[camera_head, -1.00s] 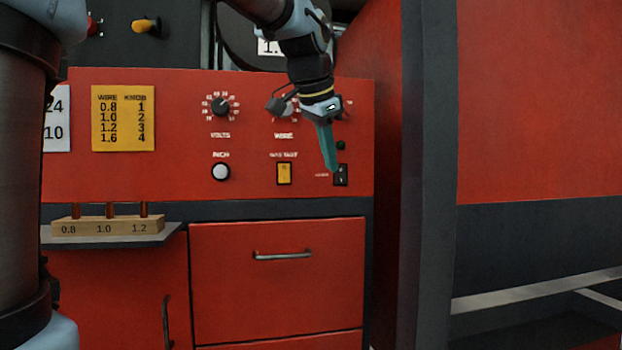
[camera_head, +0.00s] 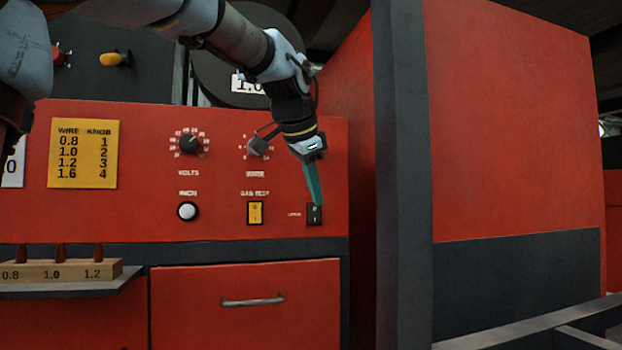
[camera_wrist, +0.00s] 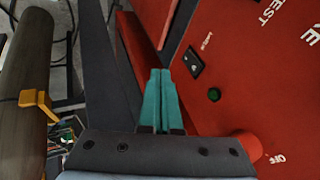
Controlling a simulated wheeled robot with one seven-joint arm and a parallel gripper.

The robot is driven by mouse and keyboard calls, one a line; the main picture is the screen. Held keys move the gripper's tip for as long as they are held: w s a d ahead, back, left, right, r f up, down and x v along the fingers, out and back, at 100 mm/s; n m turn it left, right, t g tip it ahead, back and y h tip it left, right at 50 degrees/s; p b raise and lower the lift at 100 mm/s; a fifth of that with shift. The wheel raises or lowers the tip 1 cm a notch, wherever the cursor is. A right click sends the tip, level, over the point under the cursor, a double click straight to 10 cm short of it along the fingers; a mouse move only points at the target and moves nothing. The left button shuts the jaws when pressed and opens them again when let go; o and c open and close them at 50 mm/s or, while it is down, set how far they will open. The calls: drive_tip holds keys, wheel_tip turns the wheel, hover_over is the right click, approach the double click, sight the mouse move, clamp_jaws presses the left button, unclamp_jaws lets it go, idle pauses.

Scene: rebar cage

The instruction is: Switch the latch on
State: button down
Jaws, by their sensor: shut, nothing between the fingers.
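The latch switch is a small black rocker (camera_head: 314,215) at the lower right of the red panel, marked 0 and 1, with a small blurred label on its left. It also shows in the wrist view (camera_wrist: 193,63), right of my fingertips. My gripper (camera_head: 317,202) is shut and empty, its teal fingers pointing down with the tips at the rocker's upper edge in the head view. In the wrist view the closed fingers (camera_wrist: 160,76) sit beside the rocker with a gap in the picture. I cannot tell whether they touch it.
A yellow gas test rocker (camera_head: 255,212) and a white inch button (camera_head: 187,211) lie left of the switch. A green lamp (camera_wrist: 214,95) and a red knob (camera_wrist: 245,146) are near my fingers. A dark post (camera_head: 402,170) stands to the right.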

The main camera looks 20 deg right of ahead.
sight(314, 212)
drive_tip(key=w+f, duration=0.1)
drive_tip(key=w+d+f+p, duration=0.1)
drive_tip(key=w, duration=0.1)
drive_tip(key=w+d+f, duration=0.1)
drive_tip(key=f, duration=0.1)
drive_tip(key=shift+w+d+f+p, duration=0.1)
drive_tip(key=shift+w+d+p, duration=0.05)
drive_tip(key=shift+w+p, duration=0.2)
drive_tip(key=shift+w+d+f, duration=0.1)
drive_tip(key=shift+w+f, duration=0.1)
drive_tip(key=shift+w, duration=0.4)
drive_tip(key=shift+w, duration=0.1)
drive_tip(key=shift+w+f, duration=0.15)
drive_tip(key=shift+r+p, duration=0.85)
drive_tip(key=shift+r, duration=0.1)
